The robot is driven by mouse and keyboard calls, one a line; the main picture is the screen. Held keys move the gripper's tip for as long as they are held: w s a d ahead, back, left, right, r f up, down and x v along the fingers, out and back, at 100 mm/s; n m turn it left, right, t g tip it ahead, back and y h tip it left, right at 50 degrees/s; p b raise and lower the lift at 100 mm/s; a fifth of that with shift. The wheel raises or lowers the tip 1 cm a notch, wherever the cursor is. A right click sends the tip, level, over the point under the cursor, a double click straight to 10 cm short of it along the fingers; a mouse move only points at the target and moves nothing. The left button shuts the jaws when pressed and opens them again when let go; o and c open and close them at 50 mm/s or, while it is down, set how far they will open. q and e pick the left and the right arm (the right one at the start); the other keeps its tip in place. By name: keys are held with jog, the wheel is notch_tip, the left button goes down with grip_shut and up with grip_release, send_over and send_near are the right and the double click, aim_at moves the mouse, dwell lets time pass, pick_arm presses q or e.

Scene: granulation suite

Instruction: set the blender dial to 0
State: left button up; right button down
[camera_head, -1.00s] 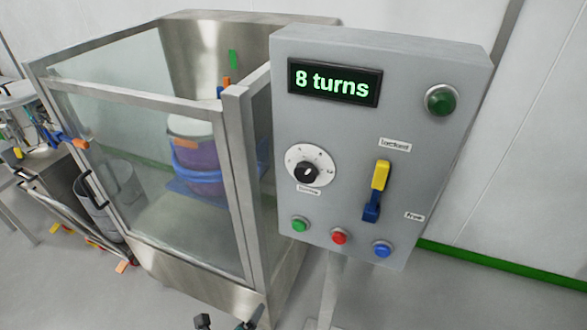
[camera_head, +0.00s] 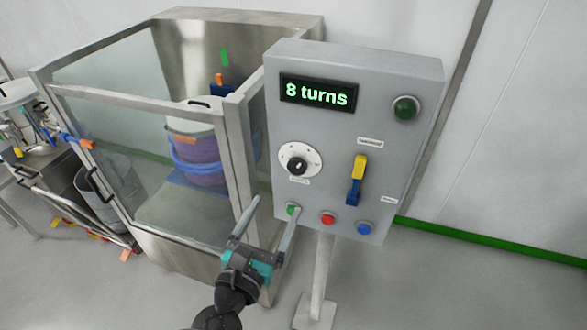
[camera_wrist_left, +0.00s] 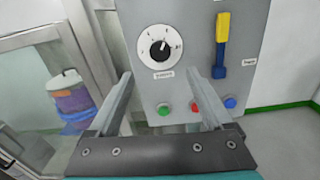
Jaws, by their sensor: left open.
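The blender dial (camera_head: 298,161) is a black knob on a round white plate on the grey control panel (camera_head: 330,130). It also shows in the left wrist view (camera_wrist_left: 159,48), ahead of and above my fingertips. The display (camera_head: 318,93) reads "8 turns". My left gripper (camera_head: 270,215) is open and empty, below the dial and in front of the panel's lower left. In the left wrist view its fingers (camera_wrist_left: 166,75) stand apart, with the panel between them. My right gripper is not in view.
Green (camera_head: 292,208), red (camera_head: 327,218) and blue (camera_head: 365,228) buttons lie below the dial. A yellow-and-blue switch (camera_head: 356,180) and a green lamp (camera_head: 405,107) are to its right. A glass-walled enclosure (camera_head: 150,150) holding a banded drum (camera_head: 197,155) stands left.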

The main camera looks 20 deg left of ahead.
aim_at(296, 169)
pick_arm(q)
jog(key=w, duration=0.8)
jog(key=w+p, duration=0.1)
jog(key=w, duration=0.3)
jog(key=shift+d, duration=0.25)
grip_shut()
